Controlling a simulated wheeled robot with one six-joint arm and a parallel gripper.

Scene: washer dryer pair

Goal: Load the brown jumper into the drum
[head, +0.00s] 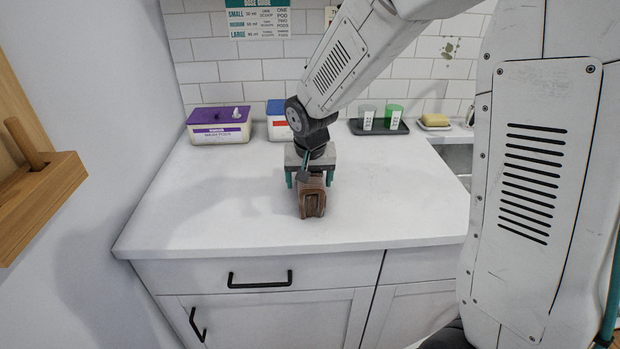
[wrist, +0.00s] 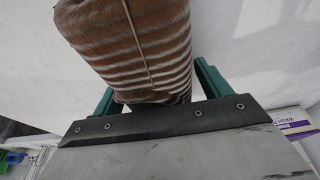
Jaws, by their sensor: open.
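The brown jumper (head: 313,203) lies folded in a small bundle on the white countertop. It also shows in the wrist view (wrist: 135,45), where its brown and pale stripes fill the upper middle. My gripper (head: 311,180) is directly over the jumper's far part, pointing down. Its two green fingers (wrist: 155,85) are apart, one on each side of the jumper, and I cannot tell whether they touch it. The drum is not in view.
On the counter (head: 220,215) stand a purple-lidded wash pods box (head: 220,125), a blue-lidded box (head: 278,125), and a dark tray (head: 378,128) with two cups. A yellow sponge (head: 435,120) sits near a sink. A wooden rack (head: 35,200) is on the left wall. The counter's front left is clear.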

